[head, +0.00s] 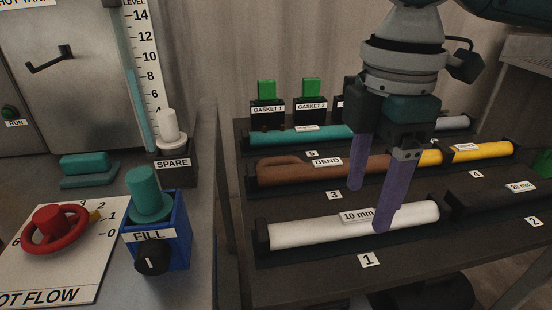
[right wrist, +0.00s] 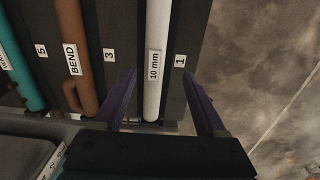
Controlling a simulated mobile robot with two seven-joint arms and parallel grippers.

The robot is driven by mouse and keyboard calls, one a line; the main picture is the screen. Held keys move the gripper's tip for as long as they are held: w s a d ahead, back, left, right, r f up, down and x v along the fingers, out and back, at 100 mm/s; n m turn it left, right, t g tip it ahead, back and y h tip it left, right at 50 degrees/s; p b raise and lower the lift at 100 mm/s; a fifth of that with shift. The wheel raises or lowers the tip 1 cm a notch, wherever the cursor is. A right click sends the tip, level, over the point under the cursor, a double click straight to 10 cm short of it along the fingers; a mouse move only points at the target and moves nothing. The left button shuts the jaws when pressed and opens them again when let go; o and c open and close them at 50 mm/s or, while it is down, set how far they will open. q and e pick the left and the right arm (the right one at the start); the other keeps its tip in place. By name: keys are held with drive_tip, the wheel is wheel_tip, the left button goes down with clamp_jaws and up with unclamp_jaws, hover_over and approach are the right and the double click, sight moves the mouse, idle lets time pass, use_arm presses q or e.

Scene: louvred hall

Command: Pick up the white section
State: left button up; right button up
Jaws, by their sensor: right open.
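The white section (head: 310,233) is a long white cylinder tagged "10 mm". It lies across the front of the rack, in the place numbered 1. My right gripper (head: 368,208) has purple fingers and is above the rack by the white section. One finger overlaps the section's right part in the head view. In the right wrist view, the white section (right wrist: 157,60) runs between the two open fingers of the gripper (right wrist: 158,100), with nothing held. Whether the fingers are level with it or above it, I cannot tell. My left gripper is not in view.
Behind the white section lie a brown pipe (head: 290,170) tagged "BEND", a yellow section (head: 483,151) and a teal section (head: 320,135). A dark section (head: 490,197) lies to the right. The left bench has a red valve wheel (head: 52,228) and a blue FILL box (head: 176,225).

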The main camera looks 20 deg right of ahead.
sight(359, 216)
drive_tip(key=f, duration=0.3)
drive_tip(key=f+b, duration=0.1)
drive_tip(key=f, duration=0.1)
drive_tip(key=shift+w+d+f, duration=0.1)
drive_tip(key=shift+w+f, duration=0.05)
drive_tip(key=shift+w, duration=0.25)
drive_tip(key=shift+c, duration=0.4)
clamp_jaws()
